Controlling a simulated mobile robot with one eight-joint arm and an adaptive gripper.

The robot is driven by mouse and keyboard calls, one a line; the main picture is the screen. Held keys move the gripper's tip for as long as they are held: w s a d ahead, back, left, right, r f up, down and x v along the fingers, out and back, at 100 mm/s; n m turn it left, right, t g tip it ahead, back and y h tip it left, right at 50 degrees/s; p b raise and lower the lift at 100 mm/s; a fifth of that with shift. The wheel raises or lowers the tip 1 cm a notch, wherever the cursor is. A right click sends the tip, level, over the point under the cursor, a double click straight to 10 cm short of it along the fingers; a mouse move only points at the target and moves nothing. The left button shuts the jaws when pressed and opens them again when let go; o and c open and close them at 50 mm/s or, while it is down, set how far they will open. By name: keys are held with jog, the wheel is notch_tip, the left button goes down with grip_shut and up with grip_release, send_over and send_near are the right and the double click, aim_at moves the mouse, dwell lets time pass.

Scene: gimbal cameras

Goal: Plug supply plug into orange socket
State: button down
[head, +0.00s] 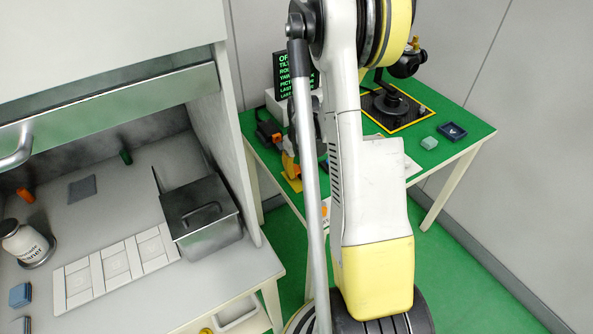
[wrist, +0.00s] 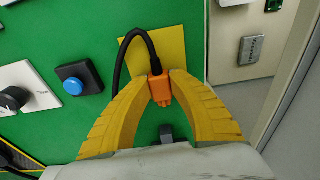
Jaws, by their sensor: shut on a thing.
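In the wrist view, my gripper (wrist: 161,82) has its two yellow fingers closed on an orange plug (wrist: 161,91). A black cable (wrist: 136,38) loops up from the plug and curves down to the left. A yellow patch (wrist: 172,40) on the green table lies behind the plug. In the head view, my gripper (head: 291,167) is partly hidden by my arm, and the held plug cannot be made out. A dark box with an orange part (head: 275,137) stands beside it on the green table; I cannot tell whether this is the orange socket.
A blue button (wrist: 80,79) and a knob panel (wrist: 25,92) sit left of my gripper. The green table (head: 457,119) also bears a screen (head: 291,72), a black gimbal stand (head: 391,103), a pale green block (head: 429,142) and a dark tray (head: 452,132). A grey workbench (head: 120,188) stands at left.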

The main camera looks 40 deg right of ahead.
aim_at(297, 168)
notch_tip(297, 168, up, 5)
jog(key=shift+d+f+p, duration=0.1)
jog(key=shift+p, duration=1.15)
jog(key=s+d+r+p, duration=0.3)
jog(key=s+d+r, duration=0.3)
jog(key=d, duration=0.3)
jog(key=shift+s+d, duration=0.2)
jog(key=shift+d, duration=0.1)
